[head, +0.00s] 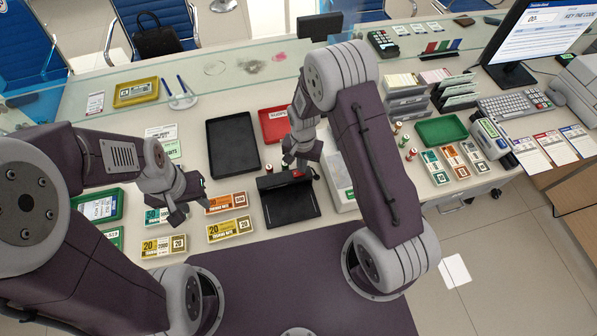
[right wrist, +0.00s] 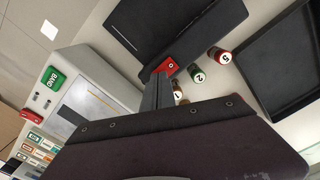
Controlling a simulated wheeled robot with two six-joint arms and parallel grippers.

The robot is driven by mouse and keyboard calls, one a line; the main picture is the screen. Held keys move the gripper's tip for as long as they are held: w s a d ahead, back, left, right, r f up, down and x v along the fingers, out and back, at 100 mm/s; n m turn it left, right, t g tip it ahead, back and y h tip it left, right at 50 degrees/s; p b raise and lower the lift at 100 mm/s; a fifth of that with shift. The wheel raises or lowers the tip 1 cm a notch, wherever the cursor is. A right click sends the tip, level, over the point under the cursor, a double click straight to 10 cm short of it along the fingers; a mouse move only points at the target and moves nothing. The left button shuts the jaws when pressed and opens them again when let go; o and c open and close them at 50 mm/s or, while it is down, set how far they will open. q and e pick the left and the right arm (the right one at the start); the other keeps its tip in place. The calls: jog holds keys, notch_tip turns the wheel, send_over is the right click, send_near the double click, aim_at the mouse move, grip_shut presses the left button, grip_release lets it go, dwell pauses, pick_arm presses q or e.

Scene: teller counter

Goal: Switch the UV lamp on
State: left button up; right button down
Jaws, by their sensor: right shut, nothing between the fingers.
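The UV lamp is a black unit with a flat base (head: 290,207) and a raised bar along its far edge, on the counter in the middle of the head view. Its red rocker switch (head: 297,173) sits on the bar; in the right wrist view the switch (right wrist: 166,66) shows a pale round mark. My right gripper (head: 300,163) is shut and empty, its fingers close to the switch; I cannot tell whether they touch it. In the right wrist view the closed fingers (right wrist: 159,88) point at the switch. My left gripper (head: 190,206) looks open and empty, left of the lamp.
A black tray (head: 232,145) and a red tray (head: 273,124) stand behind the lamp. Several coin rolls (right wrist: 198,73) stand close to the switch. A pale machine (right wrist: 95,95) stands beside the lamp. Banknote bundles (head: 229,229) lie near my left gripper.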

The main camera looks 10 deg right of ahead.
jog(key=shift+f+b, duration=0.3)
jog(key=shift+f, duration=0.15)
jog(key=shift+r, duration=0.1)
notch_tip(320, 180, up, 7)
jog(key=p, duration=0.6)
dwell(0.4)
